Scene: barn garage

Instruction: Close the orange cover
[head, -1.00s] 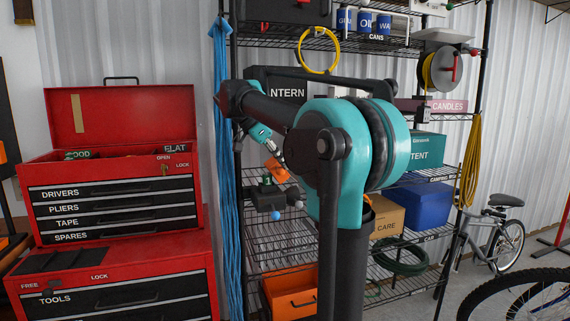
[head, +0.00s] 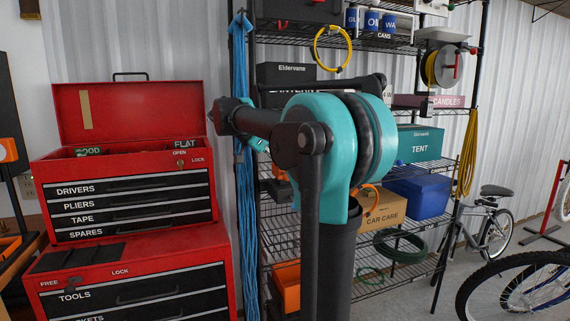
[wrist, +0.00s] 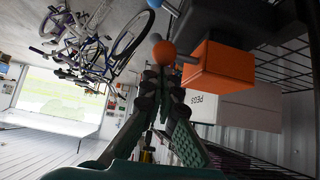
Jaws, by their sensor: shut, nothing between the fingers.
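In the head view a small orange piece (head: 280,172), which looks like the orange cover, shows behind my arm on a dark device (head: 279,190) on the shelf rack. My arm hides most of it, and I cannot tell its angle. No orange cover can be made out clearly in the wrist view.
The wire shelf rack (head: 290,243) holds an orange bin (head: 287,287), a car care box (head: 380,213) and a blue box (head: 418,194). A blue rope (head: 240,130) hangs at its left post. A red tool chest (head: 122,185) stands left, bicycles (head: 490,240) right.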

